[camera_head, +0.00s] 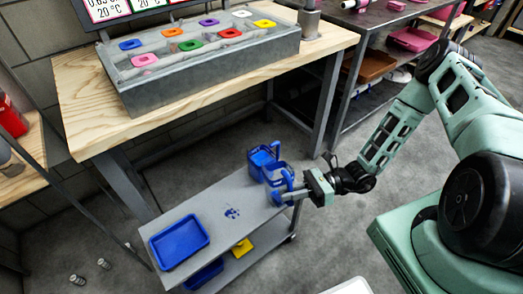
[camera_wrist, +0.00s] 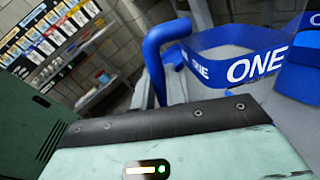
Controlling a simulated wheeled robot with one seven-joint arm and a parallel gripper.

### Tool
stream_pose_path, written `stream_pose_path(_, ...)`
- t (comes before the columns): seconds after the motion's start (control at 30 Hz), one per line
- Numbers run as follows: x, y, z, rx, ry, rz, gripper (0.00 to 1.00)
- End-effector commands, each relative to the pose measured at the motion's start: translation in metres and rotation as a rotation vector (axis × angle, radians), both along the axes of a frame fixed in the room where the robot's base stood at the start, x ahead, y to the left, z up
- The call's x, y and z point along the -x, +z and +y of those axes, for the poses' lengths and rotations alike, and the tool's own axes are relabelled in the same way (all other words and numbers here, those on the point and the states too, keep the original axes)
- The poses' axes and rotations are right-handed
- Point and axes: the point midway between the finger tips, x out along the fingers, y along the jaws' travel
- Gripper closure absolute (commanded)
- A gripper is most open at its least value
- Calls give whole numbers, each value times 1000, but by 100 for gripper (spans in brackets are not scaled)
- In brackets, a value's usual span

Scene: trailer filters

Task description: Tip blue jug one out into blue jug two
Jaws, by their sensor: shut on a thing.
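My gripper (camera_head: 299,192) is at the right edge of the grey cart, shut on the handle of blue jug one (camera_head: 277,176). In the wrist view, jug one (camera_wrist: 240,50) has a clear body, a blue band marked ONE and a thick blue handle. Another blue jug (camera_head: 260,158) is just behind and left of it at the cart's back end; I cannot read its label. The two jugs overlap in the head view, so I cannot tell whether they touch or how far jug one tilts. Small blue bits or splashes (camera_head: 232,212) lie on the cart top.
The grey cart (camera_head: 210,198) carries a blue tray (camera_head: 178,241) at its front left, with a yellow thing (camera_head: 242,247) on the lower shelf. A wooden bench (camera_head: 85,100) with a grey box of coloured slots (camera_head: 200,70) stands behind. The cart's middle is mostly clear.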

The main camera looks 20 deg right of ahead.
Motion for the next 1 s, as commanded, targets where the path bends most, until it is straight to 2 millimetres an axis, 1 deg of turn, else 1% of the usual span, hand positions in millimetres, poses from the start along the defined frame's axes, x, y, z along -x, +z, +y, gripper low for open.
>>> stream_pose_path(0.03, 3, -12, 0, -5, -2, -37, 100)
stream_pose_path(0.2, 12, -29, -1, -10, -3, -169, 100)
stream_pose_path(0.33, 16, -38, -1, -14, -3, -253, 100)
stream_pose_path(0.5, 19, -43, -1, -17, -1, -312, 100)
stream_pose_path(0.57, 20, -42, -1, -17, 0, -322, 100)
stream_pose_path(0.67, 20, -34, -1, -17, 0, -328, 100)
stream_pose_path(1.0, 20, 5, -1, -16, 0, -327, 100)
